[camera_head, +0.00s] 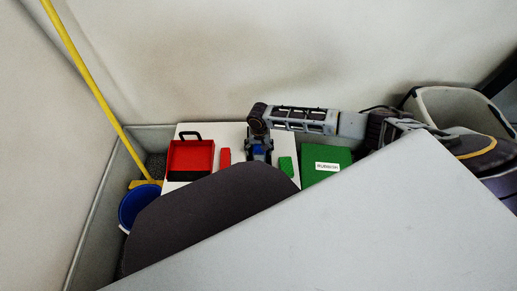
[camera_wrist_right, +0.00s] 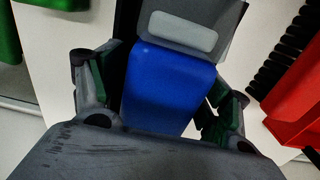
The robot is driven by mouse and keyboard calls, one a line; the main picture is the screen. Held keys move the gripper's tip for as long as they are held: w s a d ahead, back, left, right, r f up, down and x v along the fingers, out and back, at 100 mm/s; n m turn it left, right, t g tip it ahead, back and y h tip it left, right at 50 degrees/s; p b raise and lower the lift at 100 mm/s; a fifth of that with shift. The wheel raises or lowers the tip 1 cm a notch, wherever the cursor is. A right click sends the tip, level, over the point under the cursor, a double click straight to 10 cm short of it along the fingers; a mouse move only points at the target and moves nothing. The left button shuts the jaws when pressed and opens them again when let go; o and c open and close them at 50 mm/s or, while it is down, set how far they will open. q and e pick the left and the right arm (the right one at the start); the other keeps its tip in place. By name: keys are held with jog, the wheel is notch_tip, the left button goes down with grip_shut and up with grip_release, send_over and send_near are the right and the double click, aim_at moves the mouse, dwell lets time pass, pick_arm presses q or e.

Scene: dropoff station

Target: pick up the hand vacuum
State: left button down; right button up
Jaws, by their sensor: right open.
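The hand vacuum, a blue and grey thing, shows large in the right wrist view, with its blue body (camera_wrist_right: 168,85) between the two fingers of my right gripper (camera_wrist_right: 160,103). Its grey end with a pale panel points to the top of that view. The fingers are open, one on each side of the blue body, with no clear grip on it. In the head view, my right gripper (camera_head: 259,158) hangs down over the white table (camera_head: 232,131), and a small patch of the blue vacuum (camera_head: 259,150) shows there. The rest of it is hidden by the gripper. My left gripper is out of view.
A red case (camera_head: 190,157) and a small red block (camera_head: 225,158) stand left of the gripper; a small green block (camera_head: 287,166) and a labelled green box (camera_head: 330,155) stand right. A blue bucket (camera_head: 135,205) and a yellow pole (camera_head: 92,87) are far left.

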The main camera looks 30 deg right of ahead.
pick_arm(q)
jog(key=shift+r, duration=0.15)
pick_arm(e)
jog(key=shift+s+f, duration=0.1)
jog(key=c, duration=1.6)
jog(key=shift+c, duration=0.5)
